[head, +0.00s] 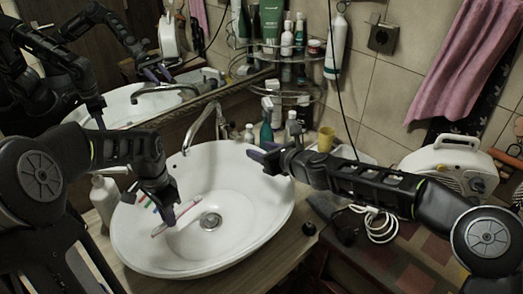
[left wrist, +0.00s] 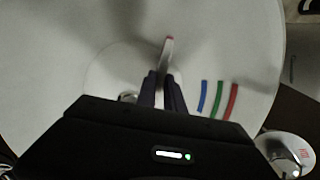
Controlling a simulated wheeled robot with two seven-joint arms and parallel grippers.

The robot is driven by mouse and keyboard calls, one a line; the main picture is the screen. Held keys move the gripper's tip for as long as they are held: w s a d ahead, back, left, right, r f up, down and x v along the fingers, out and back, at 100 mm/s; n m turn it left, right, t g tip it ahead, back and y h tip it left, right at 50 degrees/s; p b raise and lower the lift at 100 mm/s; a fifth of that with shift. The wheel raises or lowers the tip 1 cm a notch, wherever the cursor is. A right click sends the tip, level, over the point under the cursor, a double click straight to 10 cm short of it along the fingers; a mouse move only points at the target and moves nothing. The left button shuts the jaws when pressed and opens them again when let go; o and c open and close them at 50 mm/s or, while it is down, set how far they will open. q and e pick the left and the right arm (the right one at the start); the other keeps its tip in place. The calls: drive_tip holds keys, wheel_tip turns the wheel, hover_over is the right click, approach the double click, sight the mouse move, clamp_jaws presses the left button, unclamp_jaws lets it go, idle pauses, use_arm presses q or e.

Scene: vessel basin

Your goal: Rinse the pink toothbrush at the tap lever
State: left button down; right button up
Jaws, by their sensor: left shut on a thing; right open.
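The pink toothbrush (head: 178,217) is in my left gripper (head: 172,208), which is shut on it above the white basin (head: 255,205). It lies slanted in the head view, low over the bowl and left of the drain. In the left wrist view part of the toothbrush (left wrist: 167,50) stands out between the fingers. The metal tap (head: 219,124) rises at the basin's back rim, behind and above my left gripper. I cannot make out its lever clearly, or any running water. My right gripper (head: 262,157) is open and empty, at the basin's back right rim.
Red, green and blue strips (left wrist: 217,100) show beside the left gripper. A soap bottle (head: 104,196) stands left of the basin. Bottles and a yellow cup (head: 326,139) stand behind. A white cable (head: 375,222) and heater (head: 447,168) are right. The bowl's right side is clear.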

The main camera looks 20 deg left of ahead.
idle(0.5)
use_arm(q)
drive_tip(key=s+d+r+p, duration=0.2)
drive_tip(key=s+d+r, duration=0.1)
drive_tip(key=s+r, duration=0.1)
idle(0.5)
idle(1.3)
